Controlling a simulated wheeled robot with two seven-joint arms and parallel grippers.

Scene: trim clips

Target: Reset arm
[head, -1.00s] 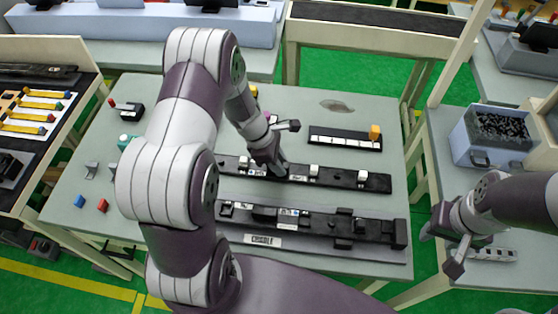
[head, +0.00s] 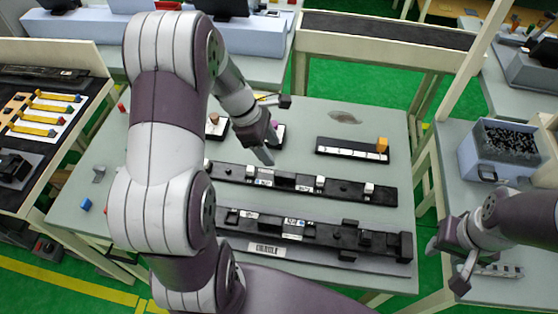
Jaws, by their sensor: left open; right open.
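My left gripper (head: 268,148) is open and empty. It hangs above the table, just behind the upper black trim strip (head: 335,188), apart from it as far as I can tell. The strip carries several small white clips. A second black strip (head: 330,231) lies on a grey base nearer to me, with a white label on the base's front. My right gripper (head: 447,265) is open at the right, by the right side table, with nothing visible in it. My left arm hides the left-middle part of the table.
A black and white strip with an orange block (head: 381,145) lies at the back right of the table (head: 370,115). A blue block (head: 85,204) lies at the left. A blue bin of dark parts (head: 470,155) stands on the right side table.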

